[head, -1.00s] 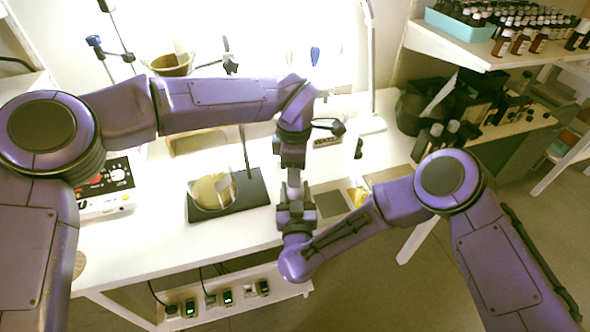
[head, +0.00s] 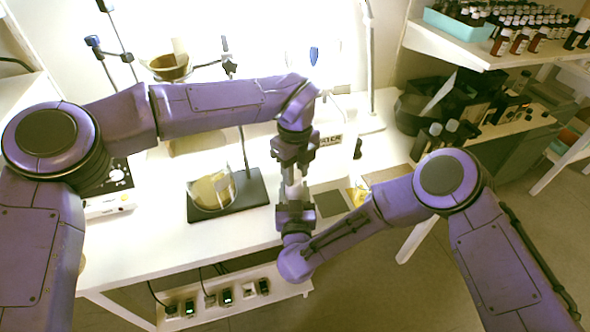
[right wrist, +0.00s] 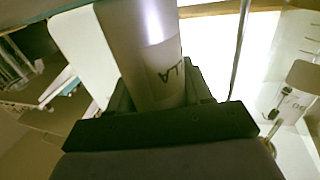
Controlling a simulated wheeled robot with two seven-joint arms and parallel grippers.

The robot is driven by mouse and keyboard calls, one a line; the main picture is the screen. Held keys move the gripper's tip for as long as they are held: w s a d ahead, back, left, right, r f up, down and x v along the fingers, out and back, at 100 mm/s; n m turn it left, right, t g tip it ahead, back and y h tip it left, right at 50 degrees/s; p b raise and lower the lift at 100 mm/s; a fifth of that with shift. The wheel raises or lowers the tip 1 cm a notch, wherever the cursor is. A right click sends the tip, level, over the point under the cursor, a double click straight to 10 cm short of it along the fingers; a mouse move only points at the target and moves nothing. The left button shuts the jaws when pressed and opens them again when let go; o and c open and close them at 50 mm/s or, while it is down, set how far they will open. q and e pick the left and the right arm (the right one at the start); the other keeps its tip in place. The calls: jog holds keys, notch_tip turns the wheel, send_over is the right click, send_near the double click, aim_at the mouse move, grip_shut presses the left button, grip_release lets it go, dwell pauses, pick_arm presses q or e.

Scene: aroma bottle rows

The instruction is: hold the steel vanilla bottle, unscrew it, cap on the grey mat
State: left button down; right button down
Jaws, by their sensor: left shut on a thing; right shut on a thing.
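The steel vanilla bottle (head: 293,191) is a pale metal cylinder, upright between my two grippers over the table's front edge. In the right wrist view the steel bottle (right wrist: 150,55) stands between my right gripper's dark jaws (right wrist: 160,108), with the letters "LLA" on its side. My right gripper (head: 295,207) is shut on its lower part. My left gripper (head: 294,172) comes down from above and is shut at the bottle's top, on the cap. The cap itself is hidden by the jaws. The grey mat (head: 331,204) lies bare on the table, just right of the bottle.
A glass beaker (head: 211,192) on a black stand base (head: 253,190) is left of the grippers. A yellow item (head: 360,192) lies right of the mat. Dark bottles (head: 432,137) stand at the right. A shelf (head: 450,47) with many bottles is at upper right.

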pick_arm(q)
jog(key=shift+r, duration=0.25)
dwell(0.3)
jog(key=shift+r, duration=0.9)
jog(key=shift+r, duration=2)
pick_arm(e)
jog(key=shift+c, duration=2)
grip_release()
jog(key=shift+s, duration=0.1)
pick_arm(q)
jog(key=shift+f+b, duration=0.75)
pick_arm(e)
jog(key=s, duration=1.2)
jog(key=shift+d, duration=0.35)
